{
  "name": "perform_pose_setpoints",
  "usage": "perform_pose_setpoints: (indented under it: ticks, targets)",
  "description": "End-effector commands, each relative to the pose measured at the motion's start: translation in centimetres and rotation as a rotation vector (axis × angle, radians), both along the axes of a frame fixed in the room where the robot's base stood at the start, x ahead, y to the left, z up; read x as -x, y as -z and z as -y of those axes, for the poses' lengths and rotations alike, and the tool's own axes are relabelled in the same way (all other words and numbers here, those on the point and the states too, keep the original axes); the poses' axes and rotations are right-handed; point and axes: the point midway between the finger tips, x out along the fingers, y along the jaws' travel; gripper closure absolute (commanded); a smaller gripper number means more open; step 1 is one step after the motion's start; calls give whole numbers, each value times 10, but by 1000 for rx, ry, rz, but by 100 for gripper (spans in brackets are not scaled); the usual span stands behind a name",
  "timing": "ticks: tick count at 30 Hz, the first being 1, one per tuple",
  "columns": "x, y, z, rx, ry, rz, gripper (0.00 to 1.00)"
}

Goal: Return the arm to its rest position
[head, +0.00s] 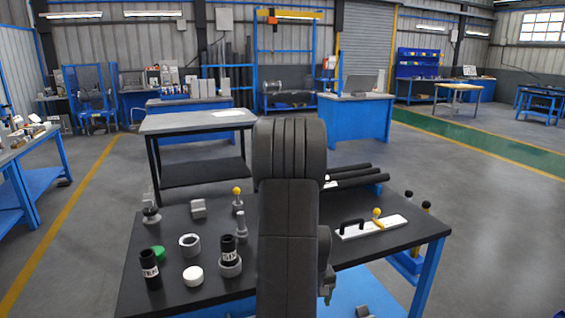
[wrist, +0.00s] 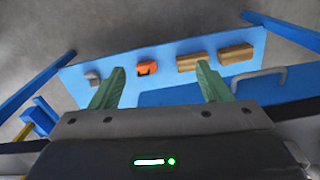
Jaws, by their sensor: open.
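My gripper (wrist: 160,88) shows in the wrist view as two green fingers spread wide apart with nothing between them. It points down over a blue lower shelf (wrist: 120,65) that carries a few small objects. In the head view my dark arm stands upright in the middle, in front of the black worktable (head: 178,213). The gripper's fingers are mostly hidden behind or below the arm there.
The worktable holds a white ring (head: 190,244), black cylinders (head: 150,270), a white cap (head: 193,276) and a white plate with a black handle (head: 372,228). On the shelf lie an orange block (wrist: 147,67) and wooden blocks (wrist: 236,53). Open floor lies right.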

Motion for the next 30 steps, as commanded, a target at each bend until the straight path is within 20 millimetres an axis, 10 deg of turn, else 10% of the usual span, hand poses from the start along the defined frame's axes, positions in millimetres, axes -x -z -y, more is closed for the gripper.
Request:
perform_pose_setpoints:
  ticks: [12,30]
  targets:
    - [-13,55,-21,0,53,-1,29]
    - [-14,62,-24,1,66,2,29]
